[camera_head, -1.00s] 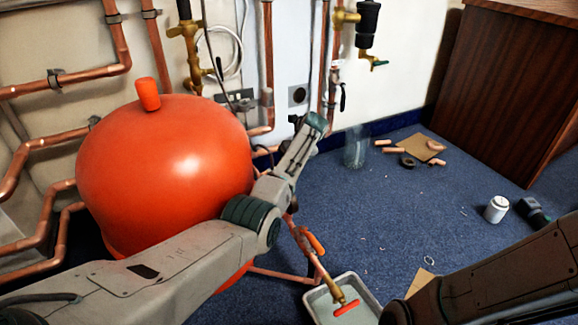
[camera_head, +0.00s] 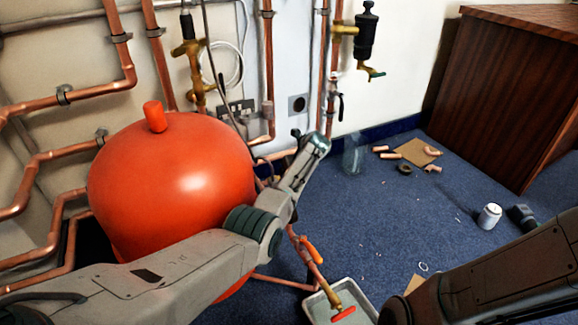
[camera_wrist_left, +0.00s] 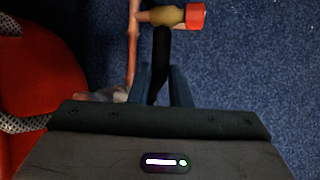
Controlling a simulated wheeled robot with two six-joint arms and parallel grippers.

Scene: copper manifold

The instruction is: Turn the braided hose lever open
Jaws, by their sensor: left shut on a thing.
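In the left wrist view, a black lever (camera_wrist_left: 161,62) hangs from a brass valve (camera_wrist_left: 167,16) that has a red end (camera_wrist_left: 195,16). My left gripper (camera_wrist_left: 162,78) is shut on the lever, one finger on each side. A copper pipe (camera_wrist_left: 133,45) runs beside the lever, just left of it. Grey braided hose (camera_wrist_left: 22,125) lies against the red vessel at the left edge. In the head view my left arm reaches past the red vessel (camera_head: 170,185); its fingers and the lever are hidden there. My right arm comes in from the right, its gripper not visible.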

